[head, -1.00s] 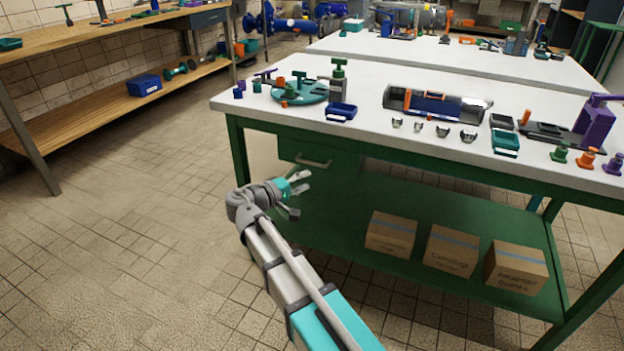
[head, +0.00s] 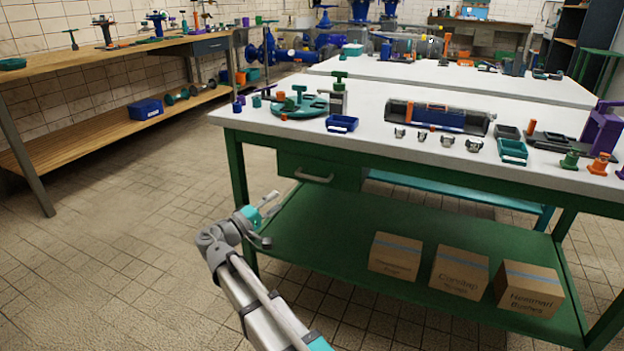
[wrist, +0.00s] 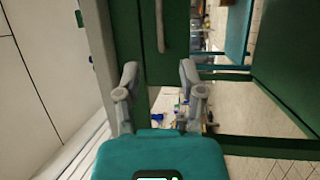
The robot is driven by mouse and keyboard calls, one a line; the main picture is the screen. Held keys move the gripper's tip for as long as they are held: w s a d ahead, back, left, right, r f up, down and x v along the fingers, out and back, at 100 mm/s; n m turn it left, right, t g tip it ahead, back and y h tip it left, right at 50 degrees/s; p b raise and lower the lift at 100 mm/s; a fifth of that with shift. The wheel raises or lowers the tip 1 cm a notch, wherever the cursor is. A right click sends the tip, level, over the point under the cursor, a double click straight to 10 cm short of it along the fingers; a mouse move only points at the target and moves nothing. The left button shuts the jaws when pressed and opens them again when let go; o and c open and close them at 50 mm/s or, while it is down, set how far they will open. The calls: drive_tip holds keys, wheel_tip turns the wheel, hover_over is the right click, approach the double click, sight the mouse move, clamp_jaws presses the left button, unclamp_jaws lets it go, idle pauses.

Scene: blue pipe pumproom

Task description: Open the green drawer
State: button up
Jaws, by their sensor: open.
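The green drawer (head: 318,172) hangs under the white top of the green workbench, near its left end. It looks shut, with a light bar handle (head: 314,177) on its front. My gripper (head: 269,219) is open and empty, below and to the left of the drawer, apart from the handle. In the wrist view my gripper (wrist: 159,82) shows two spread grey fingers. The handle (wrist: 160,25) appears there as an upright bar beyond the fingers, roughly between them, on the green drawer front (wrist: 178,55).
The green workbench (head: 450,175) carries tools, trays and valves on its white top. Cardboard boxes (head: 458,270) stand on its lower shelf (head: 320,232). A wooden bench (head: 90,58) is at the left. The tiled floor (head: 130,230) between the benches is clear.

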sight(311, 178)
drive_tip(key=shift+w+d, duration=0.1)
drive_tip(key=p+x, duration=0.2)
drive_tip(key=x, duration=1.1)
drive_tip(key=shift+w+d, duration=0.15)
drive_tip(key=shift+d, duration=0.05)
